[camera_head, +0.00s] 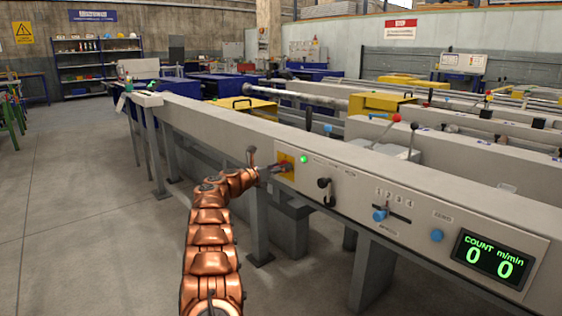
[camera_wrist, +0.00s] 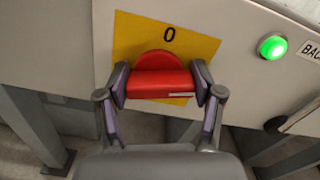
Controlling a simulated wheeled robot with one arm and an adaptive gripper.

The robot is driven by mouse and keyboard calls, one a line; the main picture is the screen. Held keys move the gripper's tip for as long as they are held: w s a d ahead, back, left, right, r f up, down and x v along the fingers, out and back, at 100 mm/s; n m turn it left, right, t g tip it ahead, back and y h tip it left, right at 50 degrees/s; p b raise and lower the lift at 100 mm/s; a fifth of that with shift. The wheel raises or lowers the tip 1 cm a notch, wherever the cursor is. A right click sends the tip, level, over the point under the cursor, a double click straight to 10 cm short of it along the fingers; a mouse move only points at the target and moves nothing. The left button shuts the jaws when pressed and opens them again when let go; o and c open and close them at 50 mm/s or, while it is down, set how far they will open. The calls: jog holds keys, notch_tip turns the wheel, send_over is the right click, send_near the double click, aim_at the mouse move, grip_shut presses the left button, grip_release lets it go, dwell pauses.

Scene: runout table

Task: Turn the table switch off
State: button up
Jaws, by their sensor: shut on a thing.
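The table switch is a red rotary handle (camera_wrist: 160,80) on a yellow plate (camera_wrist: 205,47) marked "0" at its top. In the wrist view my gripper (camera_wrist: 164,88) has one finger at each end of the red handle and is shut on it. The handle's bar lies roughly level across the picture, with a white mark toward its right end. In the head view my gripper (camera_head: 280,168) reaches the yellow plate (camera_head: 288,158) on the table's front panel and hides most of the handle. A green lamp (camera_wrist: 272,47) glows to the right of the plate; it also shows in the head view (camera_head: 304,159).
Right of the switch on the panel are a black lever (camera_head: 324,190), a blue slider knob (camera_head: 379,214), a blue button (camera_head: 437,235) and a display (camera_head: 491,259) reading zeros. Table legs (camera_head: 257,230) stand below. The floor (camera_head: 90,210) at left is clear.

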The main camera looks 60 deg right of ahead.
jog(key=n+p, duration=0.3)
jog(key=p, duration=0.1)
jog(key=shift+r+n, duration=0.3)
jog(key=shift+n, duration=0.1)
jog(key=n+p, duration=0.3)
jog(key=p, duration=0.1)
jog(key=shift+n, duration=0.3)
jog(key=n+p, duration=0.4)
jog(key=shift+w+d+f, duration=0.1)
jog(key=shift+f, duration=0.15)
jog(key=shift+f+n+p, duration=0.1)
jog(key=shift+n+p, duration=0.8)
jog(key=shift+n, duration=0.5)
jog(key=o, duration=1.2)
jog(key=shift+c, duration=0.2)
jog(key=shift+w, duration=0.1)
jog(key=v, duration=1.2)
